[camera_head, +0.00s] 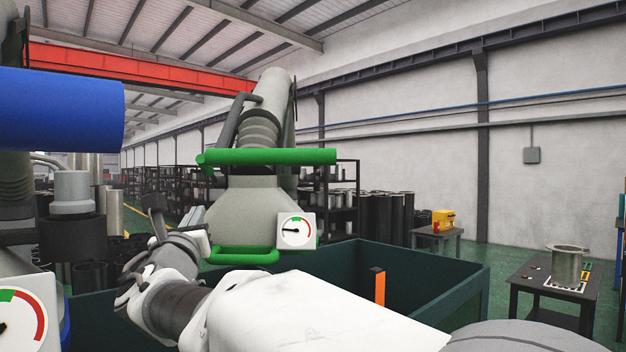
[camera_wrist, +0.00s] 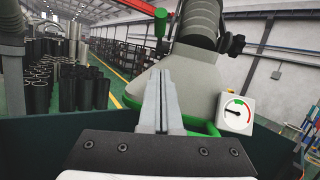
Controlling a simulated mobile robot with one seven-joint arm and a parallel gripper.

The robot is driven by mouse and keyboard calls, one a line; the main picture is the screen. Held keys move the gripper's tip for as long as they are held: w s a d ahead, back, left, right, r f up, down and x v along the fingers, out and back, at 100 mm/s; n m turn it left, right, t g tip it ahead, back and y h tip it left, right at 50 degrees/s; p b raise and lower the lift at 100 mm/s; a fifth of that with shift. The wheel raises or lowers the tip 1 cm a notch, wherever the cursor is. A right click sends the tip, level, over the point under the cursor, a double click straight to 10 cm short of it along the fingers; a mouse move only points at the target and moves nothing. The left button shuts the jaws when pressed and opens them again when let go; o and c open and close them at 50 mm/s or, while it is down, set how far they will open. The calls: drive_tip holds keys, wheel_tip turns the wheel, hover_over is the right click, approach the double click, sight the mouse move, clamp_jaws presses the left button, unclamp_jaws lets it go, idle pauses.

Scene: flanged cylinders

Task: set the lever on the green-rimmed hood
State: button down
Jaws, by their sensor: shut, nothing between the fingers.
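The green-rimmed hood (camera_head: 258,188) is a grey tapered hood with a green bar across its top and a green handle below. It fills the middle of the wrist view (camera_wrist: 200,82). Its white gauge (camera_head: 296,231) has a dark needle pointing left, outside the green mark at the top. A green-ended grip (camera_wrist: 160,22) stands up left of the duct and may be the lever; I cannot tell for certain. My gripper (camera_wrist: 161,75) is shut and empty, its fingers in front of the hood face and below that grip. In the head view my gripper (camera_head: 154,205) is left of the hood.
A blue-barred hood (camera_head: 60,110) with its own gauge (camera_head: 20,325) is close at the left. A dark green bin wall (camera_head: 430,290) stands below the hood. A table (camera_head: 540,285) with a flanged cylinder (camera_head: 566,268) is at the right. The floor between bin and table is clear.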

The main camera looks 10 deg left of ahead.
drive_tip(key=p, duration=0.5)
approach(208, 173)
drive_tip(key=w+f, duration=0.1)
drive_tip(key=w, duration=0.3)
drive_tip(key=shift+w+a+r+p, duration=0.4)
drive_tip(key=shift+a+r+p, duration=0.2)
drive_tip(key=shift+a+r, duration=0.15)
drive_tip(key=shift+w+a+r+p, duration=0.15)
drive_tip(key=shift+w+r+p, duration=0.15)
drive_tip(key=shift+r+p, duration=0.15)
drive_tip(key=shift+r, duration=0.15)
drive_tip(key=shift+w+r+p, duration=0.2)
drive_tip(key=shift+r+p, duration=0.3)
drive_tip(key=shift+r, duration=0.3)
drive_tip(key=shift+w+r+p, duration=0.15)
drive_tip(key=shift+r+p, duration=0.3)
drive_tip(key=shift+r, duration=0.35)
drive_tip(key=shift+w+a+r+p, duration=0.2)
drive_tip(key=shift+w+r+p, duration=0.45)
drive_tip(key=shift+r+p, duration=0.3)
